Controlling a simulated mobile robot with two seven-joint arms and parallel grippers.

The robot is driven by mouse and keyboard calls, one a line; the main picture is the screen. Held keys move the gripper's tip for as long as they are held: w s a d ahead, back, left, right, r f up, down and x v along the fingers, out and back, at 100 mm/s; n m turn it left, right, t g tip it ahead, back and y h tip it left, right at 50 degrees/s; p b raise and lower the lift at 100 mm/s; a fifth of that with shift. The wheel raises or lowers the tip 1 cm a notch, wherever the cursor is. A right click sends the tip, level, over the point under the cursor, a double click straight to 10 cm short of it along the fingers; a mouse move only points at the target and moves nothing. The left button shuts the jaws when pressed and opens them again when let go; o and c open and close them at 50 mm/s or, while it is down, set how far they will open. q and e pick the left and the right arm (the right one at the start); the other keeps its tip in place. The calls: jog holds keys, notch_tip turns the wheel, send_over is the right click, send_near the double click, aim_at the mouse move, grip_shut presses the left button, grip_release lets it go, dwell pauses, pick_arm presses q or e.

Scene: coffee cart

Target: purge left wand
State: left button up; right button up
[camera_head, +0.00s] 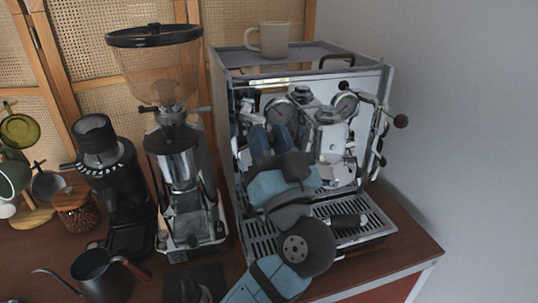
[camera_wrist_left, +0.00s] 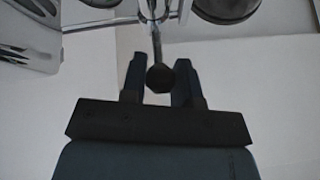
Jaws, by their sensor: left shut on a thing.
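The espresso machine (camera_head: 222,120) stands on the cart with its mirrored front facing me. In the left wrist view, a dark round knob (camera_wrist_left: 160,77) on a thin metal stem sits between the two fingers of my left gripper (camera_wrist_left: 159,84), which is shut on it. The matching right lever has a dark knob (camera_head: 400,121) and stands free. My right gripper is not in view.
Two grinders (camera_head: 182,165) (camera_head: 112,180) stand left of the machine. A dark pitcher (camera_head: 100,275) is at the front left. A beige cup (camera_head: 272,39) sits on top of the machine. The drip tray (camera_head: 345,210) lies below, with a dark-handled portafilter (camera_head: 347,221) over it.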

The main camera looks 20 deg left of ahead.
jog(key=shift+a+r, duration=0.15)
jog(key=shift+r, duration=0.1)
pick_arm(q)
jog(key=o, duration=0.9)
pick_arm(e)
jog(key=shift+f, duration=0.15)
pick_arm(q)
jog(key=shift+f, duration=0.15)
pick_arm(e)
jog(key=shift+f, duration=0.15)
